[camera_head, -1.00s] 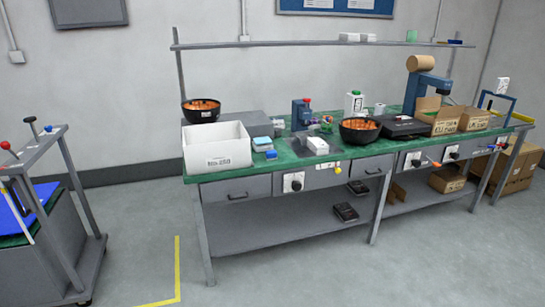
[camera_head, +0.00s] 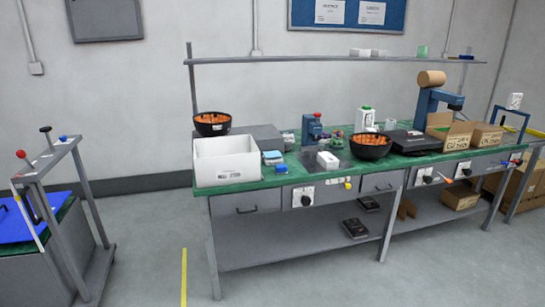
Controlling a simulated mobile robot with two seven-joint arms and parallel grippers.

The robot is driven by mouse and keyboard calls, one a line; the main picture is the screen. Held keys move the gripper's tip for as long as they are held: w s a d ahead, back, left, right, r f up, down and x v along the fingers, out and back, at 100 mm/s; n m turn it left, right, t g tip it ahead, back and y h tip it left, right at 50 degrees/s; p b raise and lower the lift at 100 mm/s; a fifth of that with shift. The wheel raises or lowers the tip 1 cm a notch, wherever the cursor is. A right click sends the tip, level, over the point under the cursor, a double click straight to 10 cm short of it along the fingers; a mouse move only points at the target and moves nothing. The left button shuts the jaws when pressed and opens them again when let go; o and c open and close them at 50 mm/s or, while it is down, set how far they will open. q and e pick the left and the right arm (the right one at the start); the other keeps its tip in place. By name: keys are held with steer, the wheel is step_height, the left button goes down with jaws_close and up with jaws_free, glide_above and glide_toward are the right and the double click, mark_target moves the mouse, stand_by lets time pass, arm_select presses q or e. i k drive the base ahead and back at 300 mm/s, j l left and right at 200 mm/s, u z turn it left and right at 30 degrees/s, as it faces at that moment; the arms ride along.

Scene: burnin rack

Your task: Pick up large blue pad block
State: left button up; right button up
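A small blue pad-like block (camera_head: 272,155) lies on the green bench top, just right of the white bin. A smaller blue piece (camera_head: 281,169) lies in front of it near the bench's front edge. I cannot tell for sure which of the two is the large blue pad block. Neither of my grippers shows in the head view. The bench stands some distance away, across open floor.
The white bin (camera_head: 226,174), black bowls of orange parts (camera_head: 370,148) and a white box (camera_head: 327,161) crowd the green bench (camera_head: 245,184). A grey cart (camera_head: 68,255) with a blue panel stands at left. Floor with a yellow line (camera_head: 184,277) is clear.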

mark_target(280, 169)
steer(key=i+l, duration=0.3)
steer(key=i, duration=0.2)
steer(key=i+l, duration=0.3)
steer(key=i, duration=0.2)
steer(key=i+l, duration=0.3)
steer(key=i, duration=0.2)
steer(key=i+l+u, duration=0.1)
steer(key=i+l, duration=0.2)
steer(key=i, duration=0.2)
